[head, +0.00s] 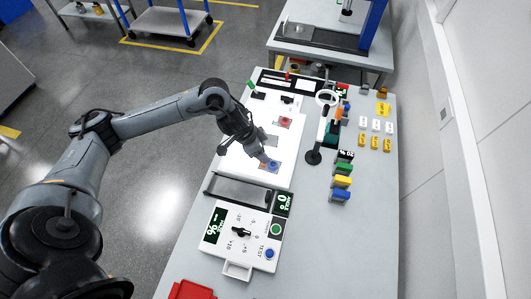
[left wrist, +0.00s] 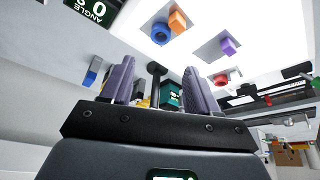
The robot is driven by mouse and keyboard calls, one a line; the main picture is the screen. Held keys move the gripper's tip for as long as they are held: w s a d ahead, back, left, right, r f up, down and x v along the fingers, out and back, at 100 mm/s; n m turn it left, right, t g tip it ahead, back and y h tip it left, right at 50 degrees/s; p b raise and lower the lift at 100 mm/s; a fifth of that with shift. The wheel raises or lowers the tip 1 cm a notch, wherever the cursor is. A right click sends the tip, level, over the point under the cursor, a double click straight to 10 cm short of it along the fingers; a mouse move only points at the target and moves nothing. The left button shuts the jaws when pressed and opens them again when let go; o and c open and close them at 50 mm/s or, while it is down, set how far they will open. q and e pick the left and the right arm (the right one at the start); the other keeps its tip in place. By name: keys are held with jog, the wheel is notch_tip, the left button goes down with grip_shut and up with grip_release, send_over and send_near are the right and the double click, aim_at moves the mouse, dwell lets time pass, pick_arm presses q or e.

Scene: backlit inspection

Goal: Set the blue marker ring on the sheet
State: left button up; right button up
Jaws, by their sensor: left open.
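The blue marker ring (head: 274,162) sits on a grey square patch on the bright white sheet (head: 228,164). In the left wrist view the blue ring (left wrist: 161,33) is next to an orange block (left wrist: 177,20), on the patch at the upper middle. My left gripper (head: 262,155) is over the sheet, close to the blue ring in the picture. Its two purple-grey fingers (left wrist: 160,85) are spread with nothing between them; the height gap to the ring is hard to tell. My right gripper is not in view.
A control box (head: 240,235) and a grey tray (head: 238,191) are nearer. Coloured blocks (head: 342,182) line the right.

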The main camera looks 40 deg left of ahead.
pick_arm(q)
jog(key=s+d+t+h, duration=0.1)
jog(key=s+d+t, duration=0.1)
jog(key=d, duration=0.7)
jog(key=s+d+t, duration=0.2)
jog(key=d, duration=0.7)
jog(key=s+a+f+n+g+y, duration=0.1)
jog(key=s+a+n+g, duration=0.1)
jog(key=s, duration=0.6)
jog(key=s+a+f+n+g+y, duration=0.1)
jog(key=s+a+n+g+y, duration=0.1)
jog(key=s+a, duration=0.2)
jog(key=s, duration=0.3)
jog(key=shift+s+f, duration=0.25)
jog(key=shift+s, duration=0.15)
notch_tip(320, 180, up, 17)
jog(key=p, duration=1.7)
jog(key=shift+r, duration=0.15)
